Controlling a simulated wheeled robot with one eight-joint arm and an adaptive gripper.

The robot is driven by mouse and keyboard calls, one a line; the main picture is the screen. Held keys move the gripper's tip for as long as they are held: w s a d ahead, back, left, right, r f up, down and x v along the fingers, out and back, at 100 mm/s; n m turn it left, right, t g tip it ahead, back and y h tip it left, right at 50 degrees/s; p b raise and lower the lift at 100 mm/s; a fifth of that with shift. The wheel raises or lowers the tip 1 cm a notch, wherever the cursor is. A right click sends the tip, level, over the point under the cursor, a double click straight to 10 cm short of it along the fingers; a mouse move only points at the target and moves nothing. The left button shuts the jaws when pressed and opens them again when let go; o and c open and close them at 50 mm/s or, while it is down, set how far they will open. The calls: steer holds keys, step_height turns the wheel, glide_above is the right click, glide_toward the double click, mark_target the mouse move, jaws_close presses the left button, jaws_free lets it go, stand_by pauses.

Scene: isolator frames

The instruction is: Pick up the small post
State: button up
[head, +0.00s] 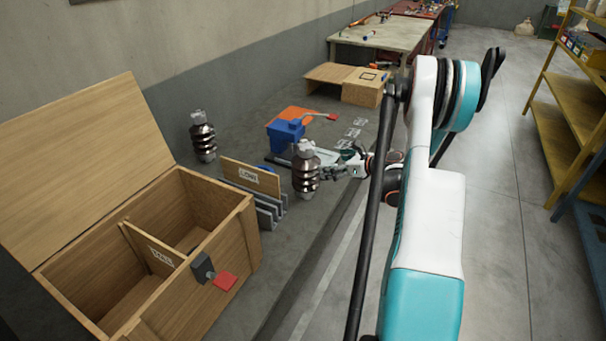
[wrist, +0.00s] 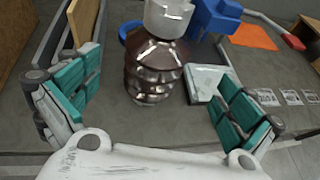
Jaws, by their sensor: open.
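Two ribbed dark-brown posts with pale metal caps are in the head view. The nearer post (head: 305,173) stands upright just left of my gripper (head: 332,173); the other post (head: 203,138) stands farther left by the wall. I cannot tell for certain which is the small one. In the wrist view the nearer post (wrist: 153,70) shows between the two spread teal-padded fingers, ahead of the palm. My gripper is open and empty, and no finger visibly touches the post. The post's top is cut off in the wrist view.
A wooden crate (head: 247,231) with an open lid and a divider stands at front left. A board labelled LONG (head: 250,176) stands in a grey rack close to the post. A blue vise-like block (head: 286,134) and orange mat (head: 298,114) lie behind it.

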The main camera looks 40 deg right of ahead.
mark_target(313, 162)
steer(key=b+x, duration=0.2)
steer(key=x, duration=0.6)
steer(key=shift+w+f, duration=0.2)
steer(key=shift+w, duration=0.05)
steer(key=b+x, duration=0.1)
steer(key=x, duration=0.1)
steer(key=f+b+x, duration=0.1)
steer(key=b+x, duration=0.1)
steer(key=x, duration=0.1)
steer(key=shift+s+a, duration=0.1)
steer(key=shift+s, duration=0.05)
steer(key=shift+r, duration=0.1)
steer(key=c, duration=1.7)
steer(key=shift+r, duration=0.1)
